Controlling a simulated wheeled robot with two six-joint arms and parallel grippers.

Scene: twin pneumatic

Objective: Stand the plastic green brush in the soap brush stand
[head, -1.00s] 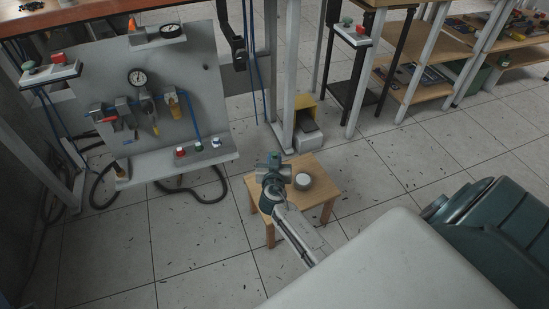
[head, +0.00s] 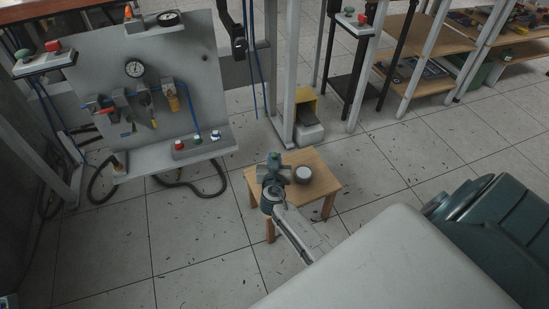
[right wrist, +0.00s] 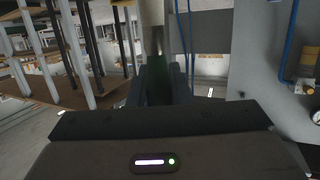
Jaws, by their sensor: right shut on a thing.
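My right gripper (head: 274,164) is over the left part of a small wooden table, beside a round container with a white top (head: 303,174). This container looks like the soap brush stand. In the right wrist view the gripper (right wrist: 160,88) is shut on a dark green thing (right wrist: 158,86), which I take to be the green brush. Most of the brush is hidden between the dark fingers, and its tilt is hard to tell. The gripper and the container appear apart in the head view. My left gripper is not in view.
The small wooden table (head: 325,187) stands on a tiled floor, with bare top right of the container. A grey pneumatic panel (head: 180,85) is at the left. A metal post (head: 291,75) and a yellow pedal box (head: 306,110) are behind the table. Wooden shelves (head: 410,55) stand at back right.

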